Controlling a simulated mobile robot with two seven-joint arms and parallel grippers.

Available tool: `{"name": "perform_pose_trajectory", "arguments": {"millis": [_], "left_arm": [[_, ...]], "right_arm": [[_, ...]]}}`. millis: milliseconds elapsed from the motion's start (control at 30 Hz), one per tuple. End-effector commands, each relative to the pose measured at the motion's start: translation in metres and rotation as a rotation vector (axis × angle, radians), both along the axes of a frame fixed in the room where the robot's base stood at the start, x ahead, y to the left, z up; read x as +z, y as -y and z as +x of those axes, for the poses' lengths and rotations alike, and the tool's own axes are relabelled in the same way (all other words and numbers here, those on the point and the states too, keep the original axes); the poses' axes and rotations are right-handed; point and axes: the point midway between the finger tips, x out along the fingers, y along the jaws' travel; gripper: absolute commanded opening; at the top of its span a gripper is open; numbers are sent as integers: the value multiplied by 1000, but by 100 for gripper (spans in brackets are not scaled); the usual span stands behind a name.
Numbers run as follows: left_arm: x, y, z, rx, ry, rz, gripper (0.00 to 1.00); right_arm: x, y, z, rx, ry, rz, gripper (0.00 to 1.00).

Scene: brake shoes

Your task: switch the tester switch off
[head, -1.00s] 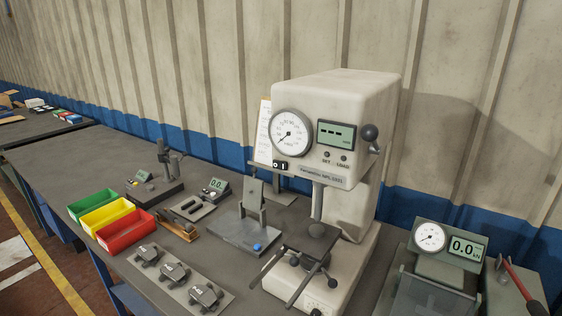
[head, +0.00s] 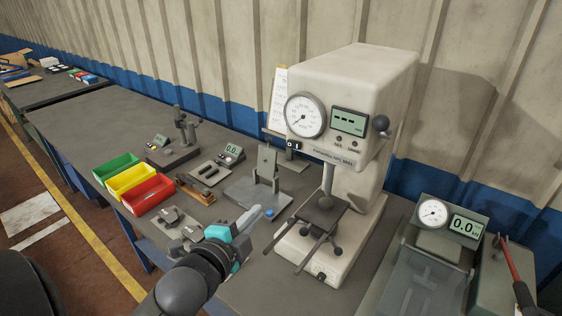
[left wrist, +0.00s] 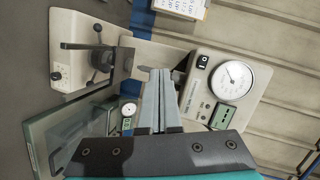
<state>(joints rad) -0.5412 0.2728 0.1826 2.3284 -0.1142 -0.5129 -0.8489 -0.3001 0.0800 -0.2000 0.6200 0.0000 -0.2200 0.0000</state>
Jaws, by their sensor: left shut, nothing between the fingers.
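The tester (head: 362,92) is a tall cream machine with a round dial and a grey-green display showing dashes. Its switch (head: 294,145) is a small black rocker with white marks, on the lower left of the head's front, below the dial. It also shows in the left wrist view (left wrist: 203,62), where the tester lies sideways. I cannot tell which side of the rocker is pressed. My left gripper (head: 257,212) is shut and empty, in front of the tester, lower than the switch and apart from it. Its closed fingers show in the left wrist view (left wrist: 159,78). My right gripper is not in view.
The tester's anvil table (head: 318,215) and spindle handles stick out at the front. Green, yellow and red bins (head: 150,195) and brake parts (head: 180,222) lie to the left.

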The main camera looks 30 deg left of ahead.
Motion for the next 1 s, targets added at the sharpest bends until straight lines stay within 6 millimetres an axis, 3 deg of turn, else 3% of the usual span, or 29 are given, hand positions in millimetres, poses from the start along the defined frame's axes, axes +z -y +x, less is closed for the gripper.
{"name": "perform_pose_trajectory", "arguments": {"millis": [100, 300, 767, 1000], "left_arm": [[32, -7, 6, -44, 100, 155, 0], [58, -11, 8, -76, 185, 288, 0], [61, -11, 11, -79, 194, 302, 0], [62, -13, 33, -78, 194, 301, 0]], "right_arm": [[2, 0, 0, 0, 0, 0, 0], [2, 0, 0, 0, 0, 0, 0], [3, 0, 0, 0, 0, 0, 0], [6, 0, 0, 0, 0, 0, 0]]}}
